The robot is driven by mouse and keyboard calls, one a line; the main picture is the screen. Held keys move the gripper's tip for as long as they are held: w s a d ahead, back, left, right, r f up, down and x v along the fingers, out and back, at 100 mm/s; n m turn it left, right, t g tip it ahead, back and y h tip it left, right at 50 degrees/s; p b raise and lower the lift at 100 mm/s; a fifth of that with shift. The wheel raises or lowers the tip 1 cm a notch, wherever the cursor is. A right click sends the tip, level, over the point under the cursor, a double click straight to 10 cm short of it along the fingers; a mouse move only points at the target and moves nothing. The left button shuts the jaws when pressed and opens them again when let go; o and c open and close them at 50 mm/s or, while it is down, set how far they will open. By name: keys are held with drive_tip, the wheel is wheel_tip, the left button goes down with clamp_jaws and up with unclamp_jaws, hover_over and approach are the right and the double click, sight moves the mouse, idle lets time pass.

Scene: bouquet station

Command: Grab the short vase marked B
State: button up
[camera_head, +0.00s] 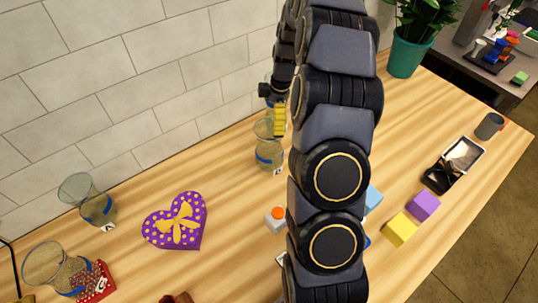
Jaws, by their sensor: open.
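Three clear glass vases with blue bands stand on the wooden counter. The middle vase (267,154) is near the wall, with a small white tag at its base whose letter I cannot read clearly. Another vase (88,200) stands at the left with a tag that looks like A. A third vase (58,270) is at the lower left, and I see no readable tag on it. My gripper (279,121), with yellow finger pads, is open and overlaps the upper right of the middle vase in the picture. Whether it touches the glass is unclear. My arm hides the area to the right.
A purple heart-shaped box (160,236) with a yellow bow lies between the vases. A red box (99,284) is beside the lower-left vase. A white block with an orange button (277,214), yellow block (400,230), purple block (423,205) and potted plant (405,55) also stand here.

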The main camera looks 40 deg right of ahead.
sight(270, 133)
drive_tip(key=f, duration=0.3)
drive_tip(key=a+f, duration=0.1)
drive_tip(key=f, duration=0.1)
drive_tip(key=shift+w+f, duration=0.1)
drive_tip(key=shift+f, duration=0.05)
drive_tip(key=c, duration=0.9)
drive_tip(key=shift+c, duration=0.3)
